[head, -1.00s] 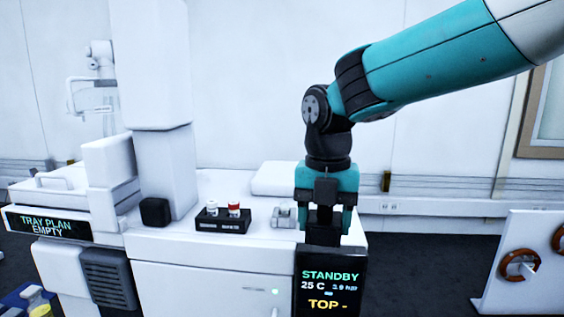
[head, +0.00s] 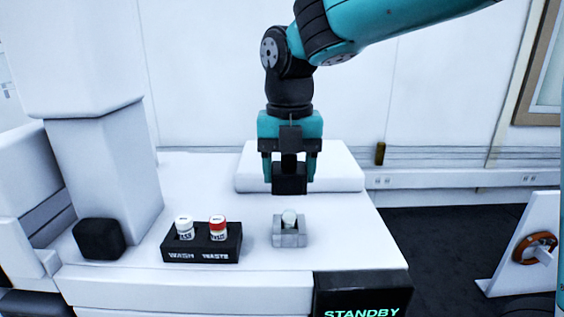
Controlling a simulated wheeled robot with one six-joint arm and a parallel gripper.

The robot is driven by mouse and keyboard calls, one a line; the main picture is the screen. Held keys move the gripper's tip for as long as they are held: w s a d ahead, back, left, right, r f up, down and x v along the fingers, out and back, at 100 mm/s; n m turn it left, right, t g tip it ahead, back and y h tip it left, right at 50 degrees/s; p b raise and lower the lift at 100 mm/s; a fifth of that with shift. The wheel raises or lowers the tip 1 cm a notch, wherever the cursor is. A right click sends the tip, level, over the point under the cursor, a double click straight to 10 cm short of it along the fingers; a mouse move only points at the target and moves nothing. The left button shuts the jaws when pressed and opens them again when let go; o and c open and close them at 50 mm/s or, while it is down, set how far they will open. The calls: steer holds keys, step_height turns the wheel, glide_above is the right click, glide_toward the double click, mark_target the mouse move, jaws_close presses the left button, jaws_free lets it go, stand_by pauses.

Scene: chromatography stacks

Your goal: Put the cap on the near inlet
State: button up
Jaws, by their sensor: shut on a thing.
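My gripper (head: 289,166) points straight down above the white bench top. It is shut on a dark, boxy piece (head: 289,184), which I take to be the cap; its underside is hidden. Below it stands a small grey block (head: 289,240) with a pale round knob (head: 289,218) on top, likely the inlet. The held piece is above this block, with a gap between them in the picture. I cannot tell whether it is exactly over it in depth.
A black holder (head: 201,252) marked WASH and WASTE stands to the left with a white-capped vial (head: 184,226) and a red-capped vial (head: 218,228). A black display (head: 362,296) is at the front. A raised white slab (head: 345,172) lies behind. A white column (head: 105,170) rises at left.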

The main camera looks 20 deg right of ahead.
mark_target(289, 211)
steer(key=shift+d+f+b, duration=0.1)
steer(key=shift+f+b, duration=2.45)
steer(key=shift+f, duration=0.2)
steer(key=shift+f+b, duration=0.45)
steer(key=shift+f, duration=0.35)
steer(key=shift+p, duration=0.4)
steer(key=shift+f, duration=0.15)
steer(key=o, duration=1.3)
